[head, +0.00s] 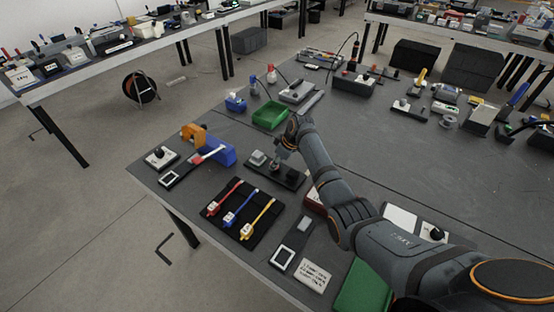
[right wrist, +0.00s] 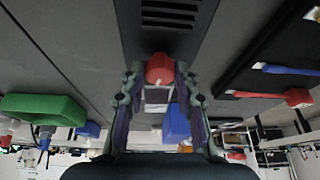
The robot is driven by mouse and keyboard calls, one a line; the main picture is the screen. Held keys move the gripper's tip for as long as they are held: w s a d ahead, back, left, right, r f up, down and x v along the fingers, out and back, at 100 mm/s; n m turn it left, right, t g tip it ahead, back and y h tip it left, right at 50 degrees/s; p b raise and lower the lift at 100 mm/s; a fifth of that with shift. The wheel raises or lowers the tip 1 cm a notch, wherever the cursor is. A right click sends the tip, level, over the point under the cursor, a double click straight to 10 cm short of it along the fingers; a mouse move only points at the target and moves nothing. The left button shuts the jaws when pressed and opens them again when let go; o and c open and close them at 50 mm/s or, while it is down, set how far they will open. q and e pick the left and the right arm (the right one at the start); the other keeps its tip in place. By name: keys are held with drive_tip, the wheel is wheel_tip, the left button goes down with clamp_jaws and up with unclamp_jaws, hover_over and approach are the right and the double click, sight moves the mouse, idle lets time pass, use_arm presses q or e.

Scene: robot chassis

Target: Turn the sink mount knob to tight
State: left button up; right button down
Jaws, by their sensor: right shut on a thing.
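My right gripper (head: 281,154) reaches in from the lower right in the head view, over a dark flat mount (head: 290,178) with a small grey block (head: 258,157) at its left end. In the right wrist view, the right gripper (right wrist: 160,75) has its fingers on both sides of a red knob (right wrist: 160,66), shut on it. The dark vented mount (right wrist: 168,35) shows just beyond the knob. In the head view the gripper mostly hides the knob, and its turn position cannot be read. My left gripper is not in view.
A green bin (head: 270,115) stands behind the gripper. A black mat (head: 240,215) with red, blue and yellow tools lies in front. An orange and blue device (head: 212,147) stands to the left. The table middle, right of the arm, is largely clear.

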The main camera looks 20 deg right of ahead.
drive_tip(key=m+p, duration=0.2)
drive_tip(key=m+h+p, duration=0.1)
drive_tip(key=p, duration=0.1)
drive_tip(key=shift+s+a+r+m+t, duration=0.1)
drive_tip(key=shift+a+r+m+t, duration=0.1)
drive_tip(key=shift+r+m+t, duration=0.1)
drive_tip(key=shift+a+f+m+h+p, duration=0.1)
drive_tip(key=shift+m+h+p, duration=0.3)
drive_tip(key=shift+m+p, duration=0.45)
drive_tip(key=m+h+p, duration=0.1)
drive_tip(key=m, duration=0.2)
drive_tip(key=shift+a+f, duration=0.1)
drive_tip(key=shift+f, duration=0.05)
drive_tip(key=shift+m+h, duration=0.4)
drive_tip(key=shift+m, duration=0.35)
drive_tip(key=shift+a+f+m+h, duration=0.15)
drive_tip(key=shift+m+h, duration=0.15)
drive_tip(key=shift+m, duration=0.6)
drive_tip(key=shift+a+m+h+b, duration=0.1)
drive_tip(key=shift+m+h+b, duration=0.85)
drive_tip(key=shift+m, duration=1.05)
drive_tip(key=shift+b, duration=0.3)
